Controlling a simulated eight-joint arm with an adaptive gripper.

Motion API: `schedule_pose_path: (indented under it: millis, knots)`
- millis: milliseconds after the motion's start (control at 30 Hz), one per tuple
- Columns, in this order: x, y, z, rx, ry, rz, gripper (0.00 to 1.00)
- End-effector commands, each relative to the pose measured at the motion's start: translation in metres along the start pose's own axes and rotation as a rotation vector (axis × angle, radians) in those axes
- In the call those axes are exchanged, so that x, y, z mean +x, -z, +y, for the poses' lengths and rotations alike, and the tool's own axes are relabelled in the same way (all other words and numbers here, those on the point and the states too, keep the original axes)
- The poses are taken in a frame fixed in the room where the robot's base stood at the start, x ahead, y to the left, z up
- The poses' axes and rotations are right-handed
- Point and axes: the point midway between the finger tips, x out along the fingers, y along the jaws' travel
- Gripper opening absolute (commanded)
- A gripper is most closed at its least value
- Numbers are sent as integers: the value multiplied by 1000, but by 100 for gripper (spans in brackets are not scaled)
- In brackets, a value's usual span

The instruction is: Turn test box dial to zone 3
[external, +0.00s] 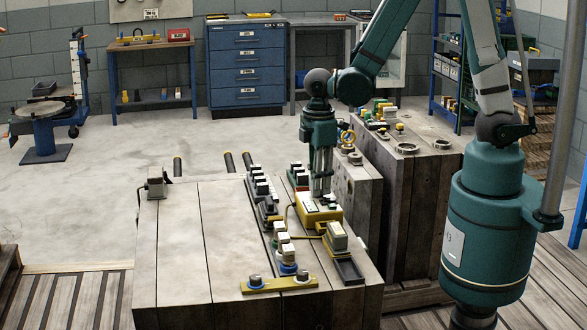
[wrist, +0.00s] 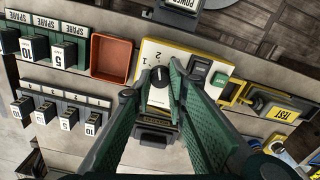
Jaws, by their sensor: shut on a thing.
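The test box (external: 318,216) is a yellow box with a pale top on the wooden bench, below my gripper (external: 320,193). In the wrist view its pale panel (wrist: 153,48) shows the numerals 1 and 2; a numeral 3 is not readable, and part of the panel is behind my fingers. The black dial (wrist: 160,75) sits between the two green fingertips of my gripper (wrist: 160,78), which is shut on it. A small white mark shows on the dial's upper side, on the side of the 1. A dark switch (wrist: 199,70) and a green button (wrist: 220,78) lie right of the fingers.
An orange-red tray (wrist: 111,57) lies left of the box. Racks of numbered blocks (wrist: 56,52) marked SPARE stand farther left. The left part of the bench top (external: 196,235) is clear.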

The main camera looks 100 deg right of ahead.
Motion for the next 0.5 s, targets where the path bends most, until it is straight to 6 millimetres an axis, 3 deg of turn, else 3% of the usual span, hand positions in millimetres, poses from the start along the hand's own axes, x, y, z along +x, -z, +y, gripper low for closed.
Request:
schedule_pose_path:
  millis: [500]
  knots:
    - [1,0,0,257,2,0,4]
